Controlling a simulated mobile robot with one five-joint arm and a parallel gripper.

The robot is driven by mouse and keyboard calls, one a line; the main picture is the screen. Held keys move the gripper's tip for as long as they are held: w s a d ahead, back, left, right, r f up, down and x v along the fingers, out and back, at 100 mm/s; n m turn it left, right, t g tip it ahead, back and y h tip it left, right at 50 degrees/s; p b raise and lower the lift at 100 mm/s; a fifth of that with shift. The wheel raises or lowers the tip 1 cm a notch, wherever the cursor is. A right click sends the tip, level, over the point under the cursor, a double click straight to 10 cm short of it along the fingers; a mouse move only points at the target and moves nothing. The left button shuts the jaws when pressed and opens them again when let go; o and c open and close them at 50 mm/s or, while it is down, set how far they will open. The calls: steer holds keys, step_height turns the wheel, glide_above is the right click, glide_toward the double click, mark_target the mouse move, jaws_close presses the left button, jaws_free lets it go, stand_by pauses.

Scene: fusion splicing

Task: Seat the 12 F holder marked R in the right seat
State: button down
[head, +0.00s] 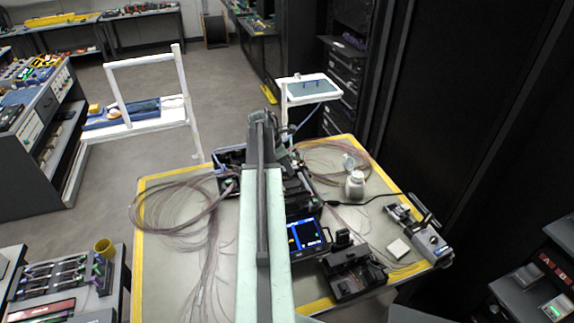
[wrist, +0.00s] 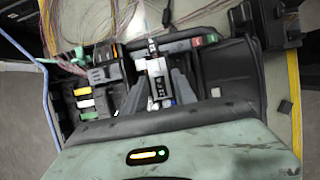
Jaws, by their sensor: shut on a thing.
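In the head view my arm hides the gripper and the holder. The splicer's lit screen (head: 305,235) shows just right of my arm. I cannot make out the right seat.
Loose fibre coils (head: 180,205) lie on the yellow-edged table (head: 160,275).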

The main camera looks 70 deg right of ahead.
mark_target(292, 183)
step_height(292, 183, down, 7)
steer(key=b, duration=0.6)
steer(key=shift+s+d+r, duration=0.1)
steer(key=shift+s+r, duration=0.05)
steer(key=shift+r, duration=0.1)
stand_by(0.4)
steer(key=c, duration=0.9)
jaws_free()
steer(key=p+v, duration=0.7)
steer(key=v, duration=0.1)
